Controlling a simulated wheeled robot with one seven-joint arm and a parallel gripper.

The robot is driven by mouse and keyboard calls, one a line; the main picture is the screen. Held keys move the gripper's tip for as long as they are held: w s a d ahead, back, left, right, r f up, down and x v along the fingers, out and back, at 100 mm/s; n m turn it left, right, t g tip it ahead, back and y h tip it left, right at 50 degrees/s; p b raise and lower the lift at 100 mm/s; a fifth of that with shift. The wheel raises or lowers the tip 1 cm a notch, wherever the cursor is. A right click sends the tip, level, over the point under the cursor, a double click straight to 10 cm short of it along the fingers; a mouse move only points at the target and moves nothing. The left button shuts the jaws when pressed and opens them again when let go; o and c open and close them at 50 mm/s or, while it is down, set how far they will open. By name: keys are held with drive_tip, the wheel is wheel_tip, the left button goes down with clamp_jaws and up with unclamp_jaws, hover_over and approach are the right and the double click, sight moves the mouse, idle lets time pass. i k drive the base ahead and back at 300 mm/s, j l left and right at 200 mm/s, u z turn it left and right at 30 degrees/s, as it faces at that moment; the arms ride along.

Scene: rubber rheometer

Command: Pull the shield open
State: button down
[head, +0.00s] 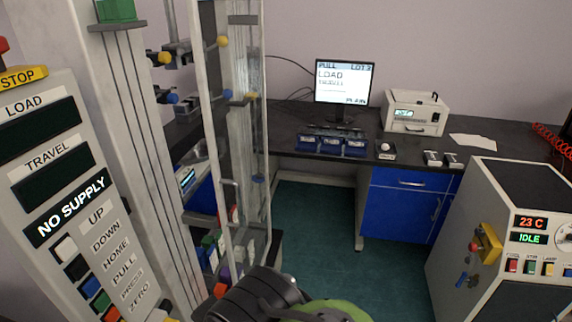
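The shield (207,130) is a tall clear panel in a pale frame, standing in front of the testing machine left of centre. A pale upright bar handle (237,212) shows low on it. I cannot tell from this view whether the shield stands fully shut or slightly ajar. Dark and green parts of my arm show at the bottom edge, right of the shield's lower end. My gripper's fingers are not visible, and no contact with the handle can be seen.
The machine's control panel (60,180) reads NO SUPPLY at the left. Coloured items sit on low shelves behind the shield. A dark bench (290,125) holds a monitor (344,82) and a white instrument (414,112). A grey cabinet (510,250) stands at right. Green floor (320,240) between is clear.

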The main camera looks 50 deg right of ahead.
sight(192, 13)
drive_tip(key=z, duration=1.3)
